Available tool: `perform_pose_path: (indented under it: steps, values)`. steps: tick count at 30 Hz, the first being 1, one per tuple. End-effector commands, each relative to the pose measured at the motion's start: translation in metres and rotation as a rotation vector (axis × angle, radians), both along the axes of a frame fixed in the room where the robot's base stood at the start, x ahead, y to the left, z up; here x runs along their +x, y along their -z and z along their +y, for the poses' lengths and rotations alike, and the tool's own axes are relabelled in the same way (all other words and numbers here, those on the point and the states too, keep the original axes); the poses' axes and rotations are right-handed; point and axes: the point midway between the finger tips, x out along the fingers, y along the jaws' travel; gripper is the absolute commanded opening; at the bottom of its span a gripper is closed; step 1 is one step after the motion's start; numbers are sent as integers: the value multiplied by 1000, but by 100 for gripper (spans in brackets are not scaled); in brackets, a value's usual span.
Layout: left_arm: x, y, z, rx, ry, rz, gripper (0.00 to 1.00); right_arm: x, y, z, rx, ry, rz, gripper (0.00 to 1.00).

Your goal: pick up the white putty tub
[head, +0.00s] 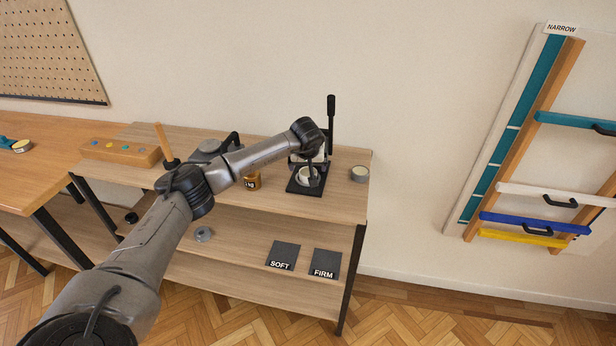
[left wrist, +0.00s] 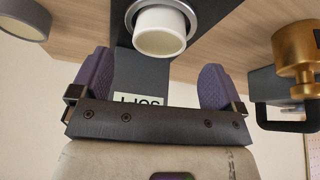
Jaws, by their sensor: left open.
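The white putty tub (head: 306,175) sits at the black press stand on the upper shelf, partly hidden by my left arm in the head view. In the left wrist view the white tub (left wrist: 160,31) shows its round end inside a silver ring, over a dark base. My left gripper (left wrist: 155,82) is open, with its two purple fingers apart and nothing between them. The tub lies just beyond the fingertips, roughly centred between them. In the head view the left gripper (head: 311,160) points down at the press, its fingers hard to make out. My right gripper is not in view.
A brass weight (head: 252,181) stands left of the press and a round grey tin (head: 359,174) to its right. The press has a tall black handle (head: 331,110). Dark SOFT (head: 283,256) and FIRM (head: 325,263) plates are below. A wooden block (head: 120,152) is further left.

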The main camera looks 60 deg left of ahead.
Motion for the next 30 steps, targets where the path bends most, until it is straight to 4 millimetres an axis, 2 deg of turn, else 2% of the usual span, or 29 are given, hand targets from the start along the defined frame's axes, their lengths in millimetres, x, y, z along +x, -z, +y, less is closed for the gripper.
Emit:
perform_pose_path:
  steps: [3,9,20,30]
  values:
    - [5,18,5,-1,0,2,94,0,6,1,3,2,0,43]
    - [10,36,13,-1,-1,0,94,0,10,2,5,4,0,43]
    - [11,41,15,0,1,0,94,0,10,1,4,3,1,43]
    - [11,41,15,0,1,0,61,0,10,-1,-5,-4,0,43]
